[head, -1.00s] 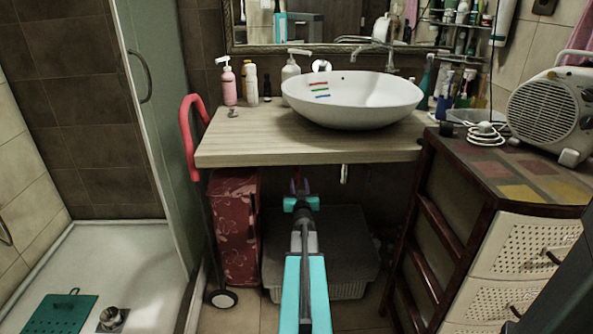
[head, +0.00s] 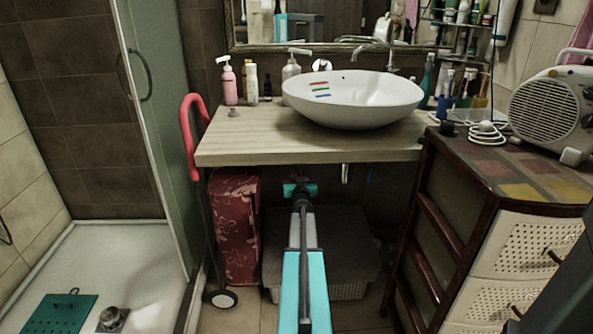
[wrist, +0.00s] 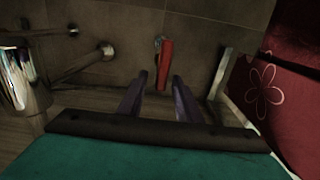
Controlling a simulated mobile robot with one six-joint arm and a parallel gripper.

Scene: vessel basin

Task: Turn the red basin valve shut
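The red basin valve (wrist: 166,64) shows in the wrist view as a narrow red handle against the dark tiled wall. In that view my gripper (wrist: 157,84) is open, with its two purple fingers apart. The valve handle lies ahead of the gap between the fingertips, nearer the right finger; I cannot tell whether they touch. In the head view my gripper (head: 300,189) is under the wooden counter, with its fingers and the valve hidden. The white basin (head: 352,98) sits on the counter above.
A red flowered case (head: 235,225) stands left of my arm. A grey basket (head: 345,280) is on the floor below it. The wooden counter (head: 300,157) is overhead. Metal pipes (wrist: 75,65) run along the wall in the wrist view. A drawer cabinet (head: 520,245) stands right.

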